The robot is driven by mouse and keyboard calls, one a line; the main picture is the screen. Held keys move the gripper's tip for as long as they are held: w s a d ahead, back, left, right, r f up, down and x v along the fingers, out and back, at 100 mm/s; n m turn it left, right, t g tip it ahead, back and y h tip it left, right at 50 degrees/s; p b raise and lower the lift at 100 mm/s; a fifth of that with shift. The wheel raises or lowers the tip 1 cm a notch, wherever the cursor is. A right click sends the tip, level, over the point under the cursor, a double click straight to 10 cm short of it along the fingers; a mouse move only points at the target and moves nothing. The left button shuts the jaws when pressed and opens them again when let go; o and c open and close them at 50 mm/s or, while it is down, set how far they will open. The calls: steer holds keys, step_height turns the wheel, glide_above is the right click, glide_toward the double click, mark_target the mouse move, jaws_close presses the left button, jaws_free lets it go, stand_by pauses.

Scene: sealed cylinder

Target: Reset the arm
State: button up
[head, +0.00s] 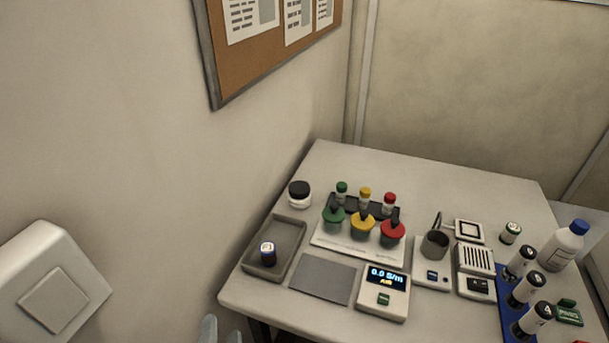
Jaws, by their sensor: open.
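My gripper (221,332) shows only as two pale grey-blue finger shapes at the bottom edge of the head view. The fingers stand apart with nothing seen between them. They are in front of the table's front left corner, clear of everything on it. The rest of the gripper and most of my arm are out of the picture. A small dark cylinder with a light top (268,253) stands in the grey tray (291,231) at the table's left side.
The table (420,172) holds a white jar with black lid (299,194), green, yellow and red capped vessels (362,226), a meter (383,293), a grey mat (325,279), small devices, a blue rack (506,311) and a blue-capped bottle (563,246). A wall stands close on the left.

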steer(key=s+d+f+m+h, duration=0.1)
steer(key=s+d+m, duration=0.6)
steer(key=d+m, duration=0.2)
steer(key=s+d+f+m+h, duration=0.1)
steer(key=s+d+m, duration=0.6)
steer(key=d, duration=0.5)
steer(key=s+d+f+m+h, duration=0.1)
steer(key=s+d+m+h, duration=0.1)
steer(key=s+d+m, duration=0.5)
steer(key=d+m, duration=0.4)
steer(key=shift+d+f+m, duration=0.15)
steer(key=shift+f+m, duration=0.15)
steer(key=shift+f, duration=0.05)
